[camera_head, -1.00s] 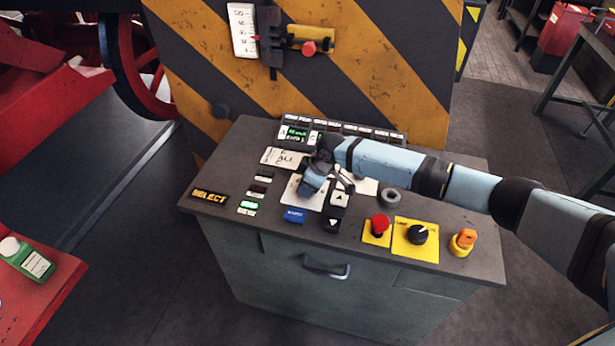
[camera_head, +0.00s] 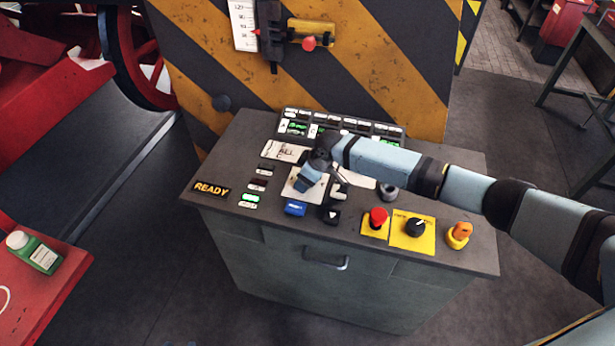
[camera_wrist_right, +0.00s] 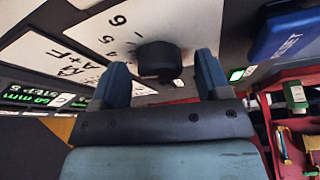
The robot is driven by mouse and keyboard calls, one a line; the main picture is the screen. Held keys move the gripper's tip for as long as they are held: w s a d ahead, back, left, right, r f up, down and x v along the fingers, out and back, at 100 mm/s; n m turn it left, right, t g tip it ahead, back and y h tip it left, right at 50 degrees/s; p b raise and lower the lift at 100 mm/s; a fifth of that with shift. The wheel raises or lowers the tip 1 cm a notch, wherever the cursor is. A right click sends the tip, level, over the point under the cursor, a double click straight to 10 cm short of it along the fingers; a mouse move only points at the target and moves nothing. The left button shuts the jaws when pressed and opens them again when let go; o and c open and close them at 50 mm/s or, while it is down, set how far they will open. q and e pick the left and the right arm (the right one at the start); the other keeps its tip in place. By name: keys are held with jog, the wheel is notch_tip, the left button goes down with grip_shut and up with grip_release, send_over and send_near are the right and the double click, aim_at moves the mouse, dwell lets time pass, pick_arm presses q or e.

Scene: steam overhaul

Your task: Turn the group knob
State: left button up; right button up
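The group knob (camera_wrist_right: 160,60) is a black round knob on a white number plate (camera_wrist_right: 112,38), seen in the right wrist view. My right gripper (camera_wrist_right: 162,75) is open, with one finger on each side of the knob. Gaps show between the knob and both fingers; I cannot tell how far the fingertips reach along it. In the head view my right gripper (camera_head: 309,184) is over the white plate on the grey console (camera_head: 225,165) and hides the knob. My left gripper is not in view.
Close by are a blue button (camera_head: 295,208), a black rocker (camera_head: 332,214), a red mushroom button (camera_head: 377,218), a black selector on yellow (camera_head: 415,228) and an orange switch (camera_head: 459,234). A display (camera_head: 211,189) reads READY. A lit indicator panel (camera_head: 345,124) stands behind.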

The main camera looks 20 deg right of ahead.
jog(key=b+v, duration=0.1)
jog(key=v, duration=1.3)
